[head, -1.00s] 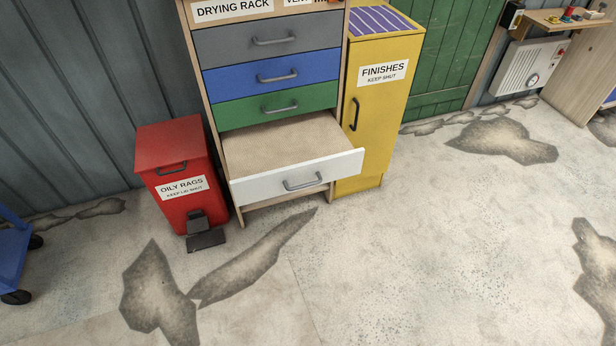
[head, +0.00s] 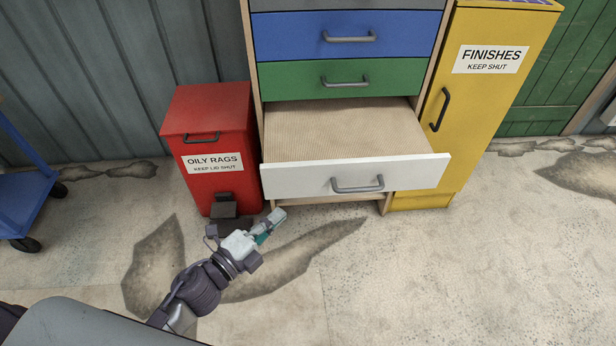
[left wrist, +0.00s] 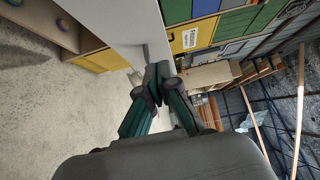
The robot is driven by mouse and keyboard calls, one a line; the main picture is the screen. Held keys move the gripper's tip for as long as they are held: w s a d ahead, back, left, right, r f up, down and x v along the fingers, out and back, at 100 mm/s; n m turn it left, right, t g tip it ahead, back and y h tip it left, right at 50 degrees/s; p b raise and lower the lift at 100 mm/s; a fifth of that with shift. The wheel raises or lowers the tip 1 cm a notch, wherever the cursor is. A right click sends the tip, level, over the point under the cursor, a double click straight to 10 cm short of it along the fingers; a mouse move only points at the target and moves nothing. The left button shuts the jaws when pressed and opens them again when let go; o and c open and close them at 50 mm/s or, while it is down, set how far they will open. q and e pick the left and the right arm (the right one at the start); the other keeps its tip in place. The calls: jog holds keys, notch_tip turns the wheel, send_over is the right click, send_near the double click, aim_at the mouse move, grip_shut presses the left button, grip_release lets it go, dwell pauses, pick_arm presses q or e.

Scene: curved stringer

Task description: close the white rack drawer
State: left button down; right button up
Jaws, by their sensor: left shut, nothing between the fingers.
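The white rack drawer (head: 415,174) is the lowest drawer of the drying rack and is pulled out, its empty tan inside showing. A grey bar handle (head: 358,185) is on its front. My left gripper (head: 281,214) is shut and empty. In the head view it appears below and left of the handle, near the drawer's lower left corner; I see no contact. In the left wrist view the shut fingers (left wrist: 157,74) show in front of a pale panel (left wrist: 118,18) that looks like the drawer front. My right gripper is in neither view.
A red oily rags bin (head: 212,130) with a pedal stands left of the rack, close to my left gripper. A yellow finishes cabinet (head: 478,110) stands on the right. Green (head: 290,80) and blue (head: 290,36) drawers above are shut. Floor in front is clear.

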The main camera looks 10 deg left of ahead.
pick_arm(q)
send_near(314, 168)
jog(key=x, duration=0.2)
jog(key=d+x, duration=0.1)
jog(key=x, duration=0.2)
jog(key=shift+d+p, duration=0.1)
jog(key=shift+p, duration=0.2)
jog(key=shift+w+a, duration=0.25)
jog(key=shift+w, duration=0.3)
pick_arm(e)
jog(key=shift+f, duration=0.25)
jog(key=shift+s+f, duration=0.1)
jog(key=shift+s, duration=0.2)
